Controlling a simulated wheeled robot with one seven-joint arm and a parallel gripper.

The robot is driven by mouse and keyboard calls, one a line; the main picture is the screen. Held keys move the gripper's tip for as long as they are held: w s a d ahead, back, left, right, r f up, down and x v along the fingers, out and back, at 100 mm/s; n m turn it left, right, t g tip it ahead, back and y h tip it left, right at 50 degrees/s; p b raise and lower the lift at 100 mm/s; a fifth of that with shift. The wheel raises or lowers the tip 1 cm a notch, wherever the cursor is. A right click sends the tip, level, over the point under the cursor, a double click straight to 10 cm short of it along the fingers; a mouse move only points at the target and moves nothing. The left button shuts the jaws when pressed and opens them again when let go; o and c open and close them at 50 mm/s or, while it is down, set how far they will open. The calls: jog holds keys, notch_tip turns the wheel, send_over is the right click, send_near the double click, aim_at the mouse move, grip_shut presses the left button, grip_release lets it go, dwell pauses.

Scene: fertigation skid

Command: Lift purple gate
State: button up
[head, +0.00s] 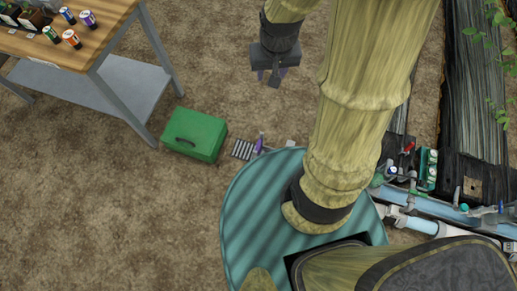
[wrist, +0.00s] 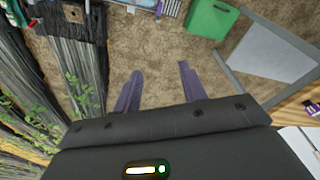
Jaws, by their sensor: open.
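The purple gate (head: 259,143) shows in the head view as a small upright purple piece on pale pipework, between a slotted grey grate and a teal round surface. In the wrist view a purple piece (wrist: 171,8) shows at the top edge, partly cut off. My gripper (head: 271,76) hangs above the soil, well apart from the gate and higher in the head picture. In the wrist view the two fingers of my gripper (wrist: 158,72) are spread, with only bare soil between them. The gate's lower part is too small to make out.
A green box (head: 195,134) stands left of the gate, beside the grey grate (head: 242,150). A wooden-topped bench (head: 90,50) with several cans and a grey lower shelf (head: 130,85) is at upper left. Blue pipes (head: 440,209) and dark planting rows (head: 480,90) lie right. Open soil lies between.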

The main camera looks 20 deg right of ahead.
jog(key=w+f+m+g+b, duration=0.1)
jog(key=w+f+b, duration=0.3)
jog(key=f+b, duration=0.85)
jog(key=w+f+m+b, duration=0.3)
jog(key=f+b, duration=0.5)
jog(key=f, duration=1)
jog(key=m+g+b, duration=0.1)
jog(key=m+b, duration=0.1)
jog(key=b, duration=1.8)
send_over(258, 145)
notch_tip(258, 145, down, 30)
jog(key=shift+d, duration=0.1)
notch_tip(258, 145, down, 17)
jog(key=b, duration=0.9)
jog(key=shift+f+b, duration=0.1)
jog(key=shift+b, duration=0.2)
grip_shut()
